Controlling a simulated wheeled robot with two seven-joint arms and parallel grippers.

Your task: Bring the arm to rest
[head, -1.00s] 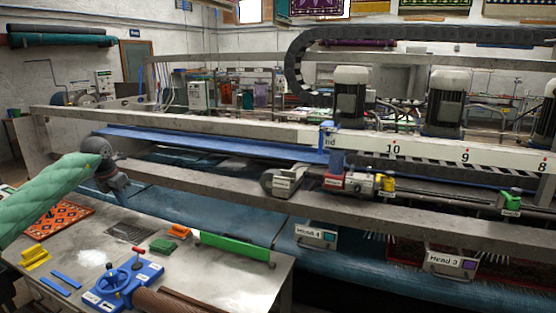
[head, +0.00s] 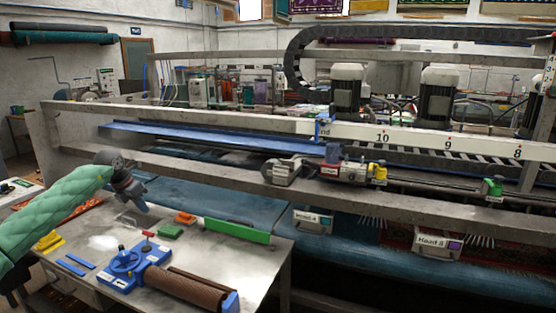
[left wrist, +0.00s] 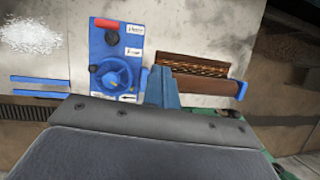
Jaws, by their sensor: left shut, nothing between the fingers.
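My left arm in its green padded sleeve (head: 65,205) comes in from the left in the head view. Its gripper (head: 143,205) hangs tilted down over the back left of the metal worktable (head: 215,275). The left wrist view shows the fingers (left wrist: 162,86) together with nothing between them. They overlap the picture of the blue handwheel unit (left wrist: 118,62) and its brown roller (left wrist: 205,86), with no contact clear. My right arm and gripper are not in view.
The worktable also bears the blue unit with the roller (head: 190,287), a green bar (head: 237,231), a green brush (head: 170,231), yellow blocks (head: 49,240) and blue strips (head: 75,266). The scrubber's long grey beam (head: 400,205) runs close behind the gripper.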

